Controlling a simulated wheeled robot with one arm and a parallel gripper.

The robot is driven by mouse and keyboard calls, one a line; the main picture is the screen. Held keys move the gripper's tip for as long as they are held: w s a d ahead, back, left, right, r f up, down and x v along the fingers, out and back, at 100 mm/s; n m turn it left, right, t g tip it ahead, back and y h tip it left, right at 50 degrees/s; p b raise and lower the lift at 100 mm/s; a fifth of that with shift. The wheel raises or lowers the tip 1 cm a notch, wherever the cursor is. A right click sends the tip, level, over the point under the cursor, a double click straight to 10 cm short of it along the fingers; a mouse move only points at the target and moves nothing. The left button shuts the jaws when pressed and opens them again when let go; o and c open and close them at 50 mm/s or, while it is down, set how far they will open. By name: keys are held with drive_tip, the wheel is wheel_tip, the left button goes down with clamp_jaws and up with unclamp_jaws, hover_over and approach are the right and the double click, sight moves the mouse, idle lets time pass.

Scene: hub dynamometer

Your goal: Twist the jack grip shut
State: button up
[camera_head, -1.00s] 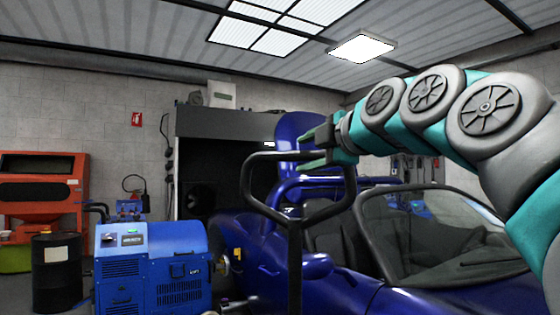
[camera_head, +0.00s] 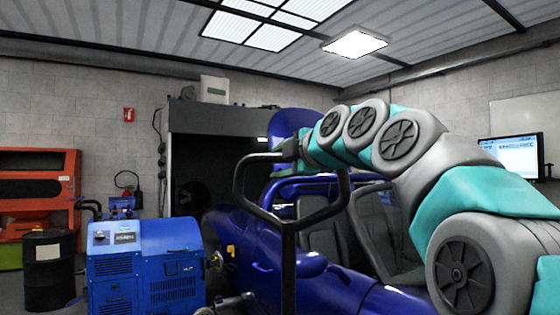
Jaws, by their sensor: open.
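The jack grip (camera_head: 288,245) is a dark loop-shaped handle on an upright stem, standing in front of the blue car. Its left side and lower V show clearly. My gripper (camera_head: 286,150) is at the loop's top bar, near the middle of it, and hides part of that bar. The jaws are open; the fingertips are small and dark here, and I cannot tell whether they are around the bar or only beside it. My teal and grey arm reaches in from the right and hides the bar's right end.
The blue open-top car (camera_head: 335,285) stands close behind the grip. A blue machine (camera_head: 146,265) is at the lower left, with a black drum (camera_head: 50,270) and an orange cabinet (camera_head: 35,195) farther left. A monitor (camera_head: 512,155) is at the right.

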clamp_jaws()
idle(1.3)
